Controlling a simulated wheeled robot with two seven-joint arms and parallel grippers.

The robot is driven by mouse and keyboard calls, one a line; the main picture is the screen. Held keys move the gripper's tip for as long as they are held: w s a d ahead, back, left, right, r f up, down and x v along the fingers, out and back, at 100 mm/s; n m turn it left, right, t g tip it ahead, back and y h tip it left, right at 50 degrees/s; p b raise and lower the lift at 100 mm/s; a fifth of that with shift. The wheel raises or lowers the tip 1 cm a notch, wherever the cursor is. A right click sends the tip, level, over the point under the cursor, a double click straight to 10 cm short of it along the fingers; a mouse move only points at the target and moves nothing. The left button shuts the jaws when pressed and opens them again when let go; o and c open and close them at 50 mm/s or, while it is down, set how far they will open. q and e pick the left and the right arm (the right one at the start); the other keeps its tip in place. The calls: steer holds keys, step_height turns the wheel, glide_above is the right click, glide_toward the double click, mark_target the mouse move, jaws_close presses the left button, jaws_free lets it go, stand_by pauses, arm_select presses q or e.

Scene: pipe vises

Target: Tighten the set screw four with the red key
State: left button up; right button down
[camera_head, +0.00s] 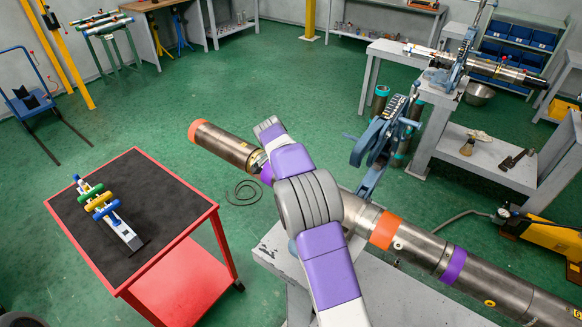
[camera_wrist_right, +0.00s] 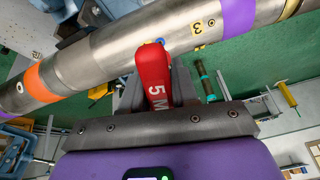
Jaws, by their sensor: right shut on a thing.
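The red key (camera_wrist_right: 153,72), marked "5 M", is between the fingers of my right gripper (camera_wrist_right: 155,90), which is shut on it. The key's far end is close to the steel pipe (camera_wrist_right: 140,45); its tip is hidden, so I cannot tell whether it touches a screw. A dark screw hole (camera_wrist_right: 212,22) and a yellow label 3 (camera_wrist_right: 198,29) sit beside the purple band (camera_wrist_right: 238,15). No label 4 is readable. In the head view my arm crosses over the pipe (camera_head: 420,250) and hides the gripper and key. My left gripper is not in view.
A red cart (camera_head: 215,206) at the left carries a holder with yellow, green and blue keys (camera_head: 100,203). A blue vise (camera_head: 378,140) stands behind the pipe. A grey bench (camera_head: 385,296) is under the pipe. Green floor lies open beyond.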

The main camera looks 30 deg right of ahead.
steer(key=shift+p+v, duration=1.25)
steer(key=shift+v, duration=1.2)
